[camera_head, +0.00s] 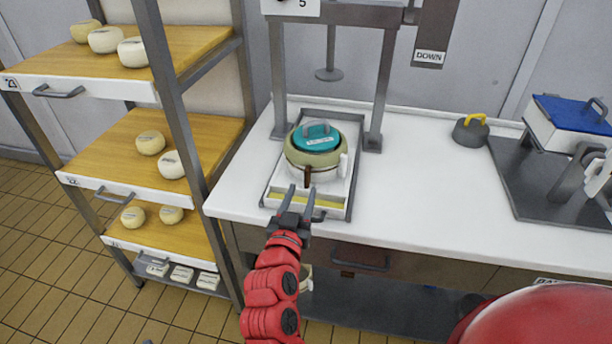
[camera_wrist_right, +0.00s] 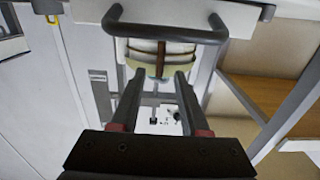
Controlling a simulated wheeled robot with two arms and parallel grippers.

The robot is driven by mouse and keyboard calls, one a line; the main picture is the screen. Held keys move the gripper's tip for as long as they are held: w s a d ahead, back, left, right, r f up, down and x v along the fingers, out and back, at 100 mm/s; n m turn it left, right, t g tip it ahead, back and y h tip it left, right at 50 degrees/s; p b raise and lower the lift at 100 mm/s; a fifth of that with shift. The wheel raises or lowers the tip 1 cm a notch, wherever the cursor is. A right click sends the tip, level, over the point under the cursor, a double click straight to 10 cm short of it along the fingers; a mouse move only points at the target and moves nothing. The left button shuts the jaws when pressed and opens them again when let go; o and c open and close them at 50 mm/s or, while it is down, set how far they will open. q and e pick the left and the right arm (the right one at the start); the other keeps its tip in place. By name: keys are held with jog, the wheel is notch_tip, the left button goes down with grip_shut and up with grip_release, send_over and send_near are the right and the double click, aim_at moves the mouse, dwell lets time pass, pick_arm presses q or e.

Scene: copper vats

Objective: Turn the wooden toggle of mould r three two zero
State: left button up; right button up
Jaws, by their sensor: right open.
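The mould (camera_head: 315,158) is a pale round tub with a teal lid (camera_head: 317,137) and a grey handle. A small white label is on it, too small to read. The brown wooden toggle (camera_head: 308,174) stands upright on the mould's near side. It also shows in the right wrist view (camera_wrist_right: 161,60), where it appears between my fingertips. My right gripper (camera_head: 301,194) is open and empty, just in front of the toggle, with its fingers pointing at the mould. I see no contact. My left gripper is not in view.
The mould sits in a grey-rimmed tray (camera_head: 350,190) under a press frame (camera_head: 383,80) on the white counter (camera_head: 425,180). A shelf rack (camera_head: 180,90) with cheeses stands left. A grey weight (camera_head: 470,132) and a blue-lidded box (camera_head: 572,113) are at right. The counter between is clear.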

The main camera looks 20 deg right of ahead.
aim_at(307, 179)
jog(key=x, duration=0.5)
jog(key=shift+w+d+p, duration=0.15)
jog(key=shift+w+p, duration=0.1)
jog(key=shift+p, duration=0.15)
grip_shut()
